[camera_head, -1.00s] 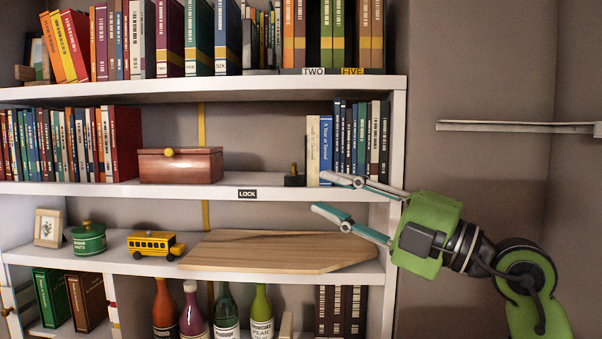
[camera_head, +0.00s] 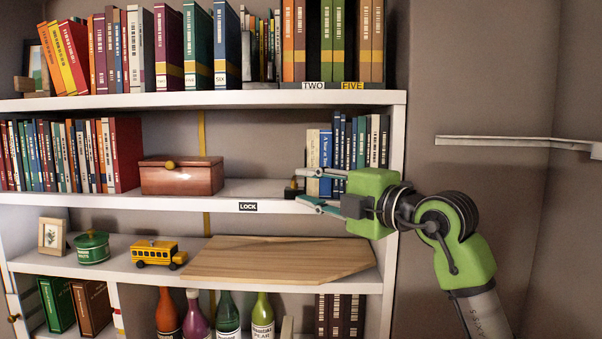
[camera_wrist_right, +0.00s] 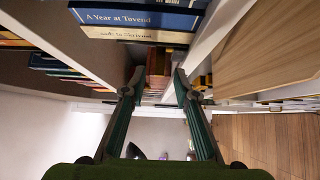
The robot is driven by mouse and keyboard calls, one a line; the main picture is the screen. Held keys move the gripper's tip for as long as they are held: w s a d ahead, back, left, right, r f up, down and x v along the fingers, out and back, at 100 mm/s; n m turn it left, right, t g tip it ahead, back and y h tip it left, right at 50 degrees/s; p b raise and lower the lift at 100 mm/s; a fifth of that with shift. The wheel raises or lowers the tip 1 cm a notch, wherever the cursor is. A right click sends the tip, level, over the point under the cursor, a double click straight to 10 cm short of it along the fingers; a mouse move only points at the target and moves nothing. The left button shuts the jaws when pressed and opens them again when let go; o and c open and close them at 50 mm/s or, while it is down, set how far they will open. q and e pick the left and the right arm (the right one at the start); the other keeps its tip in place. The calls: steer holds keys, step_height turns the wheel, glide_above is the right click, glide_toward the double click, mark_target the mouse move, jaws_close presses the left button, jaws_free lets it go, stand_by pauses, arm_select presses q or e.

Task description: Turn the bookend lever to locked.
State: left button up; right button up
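The bookend lever (camera_head: 293,187) is a small dark piece with a light tip. It stands on the middle shelf at the left end of the right-hand book row, right of the LOCK label (camera_head: 248,206). My right gripper (camera_head: 303,186) reaches in from the right at shelf height. Its two teal fingers are apart, one above the other, with their tips right at the lever. I cannot tell whether they touch it. In the right wrist view the gripper (camera_wrist_right: 158,77) is also open, and I cannot make out the lever there. My left gripper is not in view.
Books (camera_head: 350,140) stand just behind the upper finger. A copper box (camera_head: 182,176) is further left on the same shelf, with bare shelf between. Below are a wooden board (camera_head: 275,261) and a yellow bus (camera_head: 157,253). A wall rail (camera_head: 515,141) is at right.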

mark_target(294, 184)
steer(key=x, duration=0.2)
steer(key=shift+w+a+p, duration=0.25)
steer(key=shift+w+p, duration=0.05)
steer(key=shift+p, duration=0.05)
jaws_close()
